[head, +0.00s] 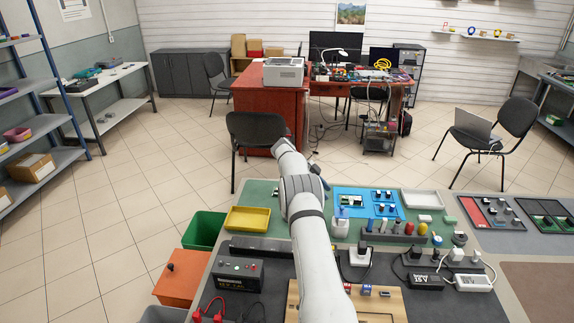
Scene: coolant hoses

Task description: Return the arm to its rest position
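My arm (318,250) is pale grey with dark joint bands. It rises from the bottom edge of the head view, passes over the workbench and reaches up to a rounded joint (285,148) in front of a black chair. A dark part (315,170) shows beside the upper joint, but I cannot make out what it is. My gripper's fingers do not show, so I cannot see whether it holds anything. I can pick out no coolant hoses in this view.
The workbench (272,305) carries a yellow tray (247,219), a blue tray (352,212), a black battery box (238,270) and several chargers. A green bin (203,231) and an orange box (181,277) stand at its left. Chairs and a red desk (268,104) stand beyond. Open tiled floor lies left.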

